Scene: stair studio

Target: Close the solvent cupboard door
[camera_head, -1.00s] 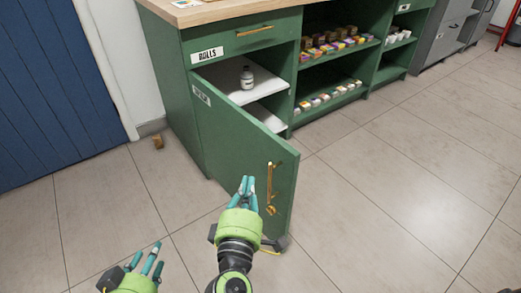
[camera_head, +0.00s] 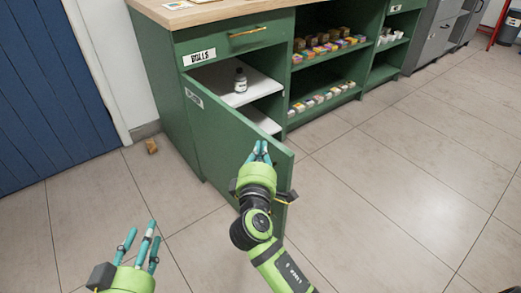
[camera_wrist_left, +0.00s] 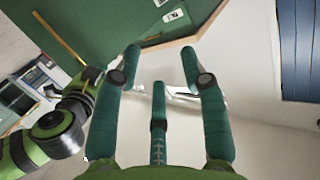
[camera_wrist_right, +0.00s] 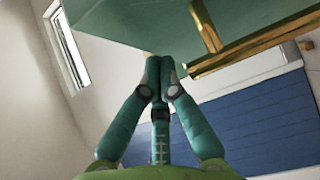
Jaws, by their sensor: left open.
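The green cupboard door (camera_head: 222,145) stands ajar, its free edge swung out toward me. The arm hides the handle in the head view. My left gripper (camera_head: 138,236) is open and empty, low over the floor, left of the door.
A drawer (camera_head: 235,40) with a brass pull sits above the cupboard. Open shelves with small boxes (camera_head: 325,45) are to the right. A small brown block (camera_head: 151,146) lies on the floor by the wall. The tiled floor (camera_head: 400,180) at right is clear.

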